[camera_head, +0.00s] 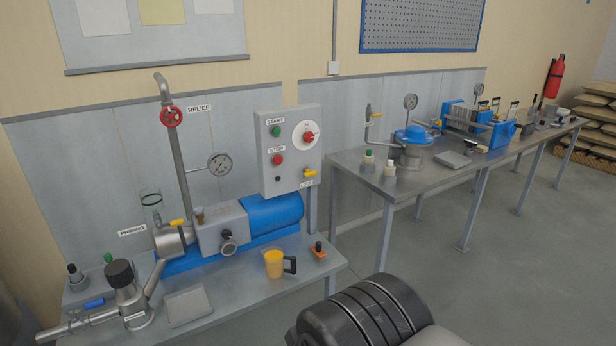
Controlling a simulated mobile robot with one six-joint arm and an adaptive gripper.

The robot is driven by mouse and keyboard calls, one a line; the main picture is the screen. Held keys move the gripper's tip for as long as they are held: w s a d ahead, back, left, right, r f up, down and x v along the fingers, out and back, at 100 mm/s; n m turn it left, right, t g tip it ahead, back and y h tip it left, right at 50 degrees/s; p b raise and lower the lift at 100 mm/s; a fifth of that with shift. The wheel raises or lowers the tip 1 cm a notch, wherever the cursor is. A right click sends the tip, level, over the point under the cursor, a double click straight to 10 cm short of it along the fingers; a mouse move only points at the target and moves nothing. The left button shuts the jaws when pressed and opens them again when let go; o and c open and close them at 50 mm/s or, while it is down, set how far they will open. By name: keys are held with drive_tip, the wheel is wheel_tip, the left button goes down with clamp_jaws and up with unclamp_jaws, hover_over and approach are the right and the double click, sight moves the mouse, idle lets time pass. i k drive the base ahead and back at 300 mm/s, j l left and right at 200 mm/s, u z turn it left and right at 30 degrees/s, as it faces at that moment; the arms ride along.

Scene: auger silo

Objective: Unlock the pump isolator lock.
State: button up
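A grey control box (291,150) stands on a post behind the pump bench. A red rotary isolator knob (309,137) sits on a white round plate at its upper right. A small yellow lock piece (310,173) sticks out at the box's lower right, above a label that seems to read LOCK. Whether it is locked is too small to tell. The box also carries a green START button (276,131) and a red STOP button (277,159). My gripper is not in view.
The pump bench (230,300) carries a blue motor (273,213), an orange mug (274,263) and a small orange-based black knob (318,249) in front of the box. A pipe with a red RELIEF wheel (171,117) rises at left. A second bench (375,182) stands right; open floor lies before it.

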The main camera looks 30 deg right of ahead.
sight(308, 173)
drive_tip(key=i+l+z, duration=0.15)
drive_tip(key=i, duration=0.55)
drive_tip(key=i+l+z, duration=0.1)
drive_tip(key=i+l, duration=0.2)
drive_tip(key=i, duration=0.45)
drive_tip(key=i+l+z, duration=0.15)
drive_tip(key=i, duration=0.55)
drive_tip(key=u, duration=0.25)
